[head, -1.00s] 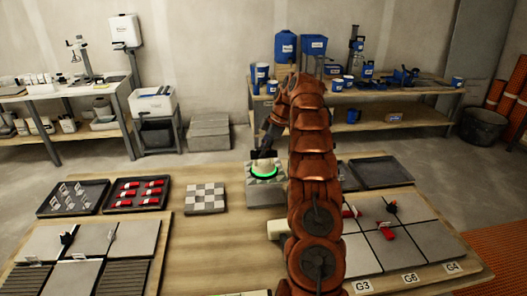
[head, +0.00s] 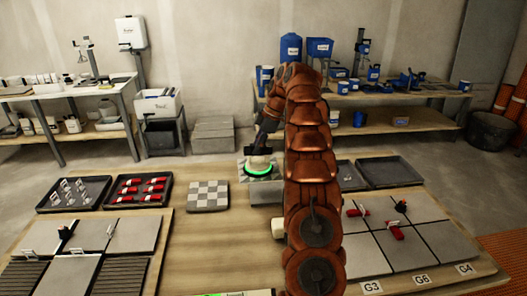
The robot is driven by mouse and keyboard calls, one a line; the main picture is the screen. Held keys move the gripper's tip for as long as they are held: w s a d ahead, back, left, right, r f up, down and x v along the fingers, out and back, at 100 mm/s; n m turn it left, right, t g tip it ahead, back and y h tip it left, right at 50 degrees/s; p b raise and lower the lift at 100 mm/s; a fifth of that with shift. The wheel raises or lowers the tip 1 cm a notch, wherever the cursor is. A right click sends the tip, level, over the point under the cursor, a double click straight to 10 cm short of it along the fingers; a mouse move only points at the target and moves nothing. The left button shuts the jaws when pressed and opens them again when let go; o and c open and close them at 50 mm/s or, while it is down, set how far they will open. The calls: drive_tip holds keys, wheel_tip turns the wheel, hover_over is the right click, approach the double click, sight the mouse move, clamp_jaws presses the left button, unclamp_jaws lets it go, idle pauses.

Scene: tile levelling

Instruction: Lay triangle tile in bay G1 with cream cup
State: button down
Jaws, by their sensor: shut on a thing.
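My gripper (head: 260,149) is shut on the cream cup (head: 259,161), which has a glowing green ring at its base. A patterned grey tile (head: 246,174), seemingly the triangle tile, shows directly under the cup. It appears slightly tilted over a pale block or stack (head: 264,191); I cannot tell how wide any gap between them is. The right-hand tile board (head: 420,233) carries labels G3, G6 and G4 along its front. No G1 label can be read, and my arm hides the board's left part.
A checkered tile (head: 208,196) lies left of the stack. Dark trays hold clips (head: 73,192) and red wedges (head: 140,190). Red-and-black pieces (head: 394,228) stand on the right board. Another tile board (head: 84,250) is at left. The middle of the table (head: 215,245) is bare.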

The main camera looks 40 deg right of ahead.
drive_tip(key=w+a+p, duration=0.5)
drive_tip(key=w+a, duration=0.1)
drive_tip(key=a, duration=2)
drive_tip(key=w+a+p, duration=0.5)
drive_tip(key=w+a, duration=0.1)
drive_tip(key=a, duration=2)
drive_tip(key=w+a+p, duration=0.5)
drive_tip(key=w+a, duration=0.1)
drive_tip(key=a, duration=2)
drive_tip(key=shift+w+a+r, duration=0.15)
drive_tip(key=shift+a, duration=0.2)
idle(1.3)
